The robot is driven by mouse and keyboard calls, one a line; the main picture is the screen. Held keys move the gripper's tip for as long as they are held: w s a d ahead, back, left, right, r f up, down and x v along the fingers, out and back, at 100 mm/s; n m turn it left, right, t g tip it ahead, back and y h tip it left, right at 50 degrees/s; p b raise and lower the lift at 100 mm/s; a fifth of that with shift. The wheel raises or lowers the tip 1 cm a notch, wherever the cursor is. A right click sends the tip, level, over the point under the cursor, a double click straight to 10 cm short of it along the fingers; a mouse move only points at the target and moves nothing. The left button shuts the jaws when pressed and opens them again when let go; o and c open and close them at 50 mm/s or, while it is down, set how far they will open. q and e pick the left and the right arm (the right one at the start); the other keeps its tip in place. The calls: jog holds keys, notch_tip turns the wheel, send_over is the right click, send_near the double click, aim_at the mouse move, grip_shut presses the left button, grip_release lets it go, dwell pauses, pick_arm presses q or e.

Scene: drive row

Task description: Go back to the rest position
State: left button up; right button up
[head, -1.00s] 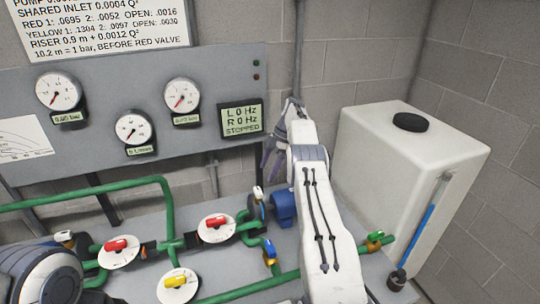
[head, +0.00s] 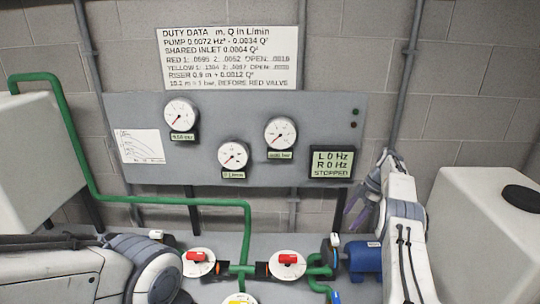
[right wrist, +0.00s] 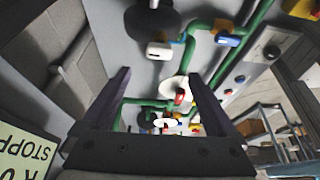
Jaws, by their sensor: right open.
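My right arm rises from the bottom right of the head view, beside the grey panel's right edge. My right gripper (head: 357,204) hangs at its far end, just right of the stopped display, its dark purple fingers pointing down. In the right wrist view the two fingers of the right gripper (right wrist: 160,92) stand apart with nothing held between them; pipes and valves show beyond. My left arm lies across the bottom left of the head view; its gripper does not show.
The grey panel (head: 225,175) carries gauges and a display (head: 331,163) reading L 0 Hz, R 0 Hz, STOPPED. Green pipes with red valves (head: 288,258) and a blue pump (head: 365,257) lie below. White tanks stand left (head: 30,160) and right (head: 480,220).

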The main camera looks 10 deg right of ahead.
jog(key=w+a+r+m, duration=0.1)
jog(key=a+r, duration=0.2)
jog(key=a, duration=0.3)
jog(key=w+a+r+g+b, duration=0.1)
jog(key=a+r, duration=0.2)
jog(key=a, duration=0.3)
jog(key=w+a+r+m, duration=0.1)
jog(key=a+r, duration=0.1)
jog(key=a, duration=0.4)
jog(key=s+a+r+m+h+b, duration=0.1)
jog(key=s+a+r, duration=0.25)
jog(key=a, duration=0.35)
jog(key=s+a+r+m+h, duration=0.1)
jog(key=s+a+r, duration=0.1)
jog(key=s+a, duration=0.35)
jog(key=s+a+r+m+b, duration=0.1)
jog(key=s+a, duration=0.5)
jog(key=s, duration=0.3)
jog(key=s+a+m+b, duration=0.1)
jog(key=s+a, duration=0.5)
jog(key=s, duration=0.2)
jog(key=s+d+f+m, duration=0.1)
jog(key=s+f, duration=0.1)
jog(key=s, duration=0.6)
jog(key=s+d+f+m+h, duration=0.1)
jog(key=s+d+f, duration=0.1)
jog(key=s, duration=0.7)
jog(key=shift+f, duration=0.25)
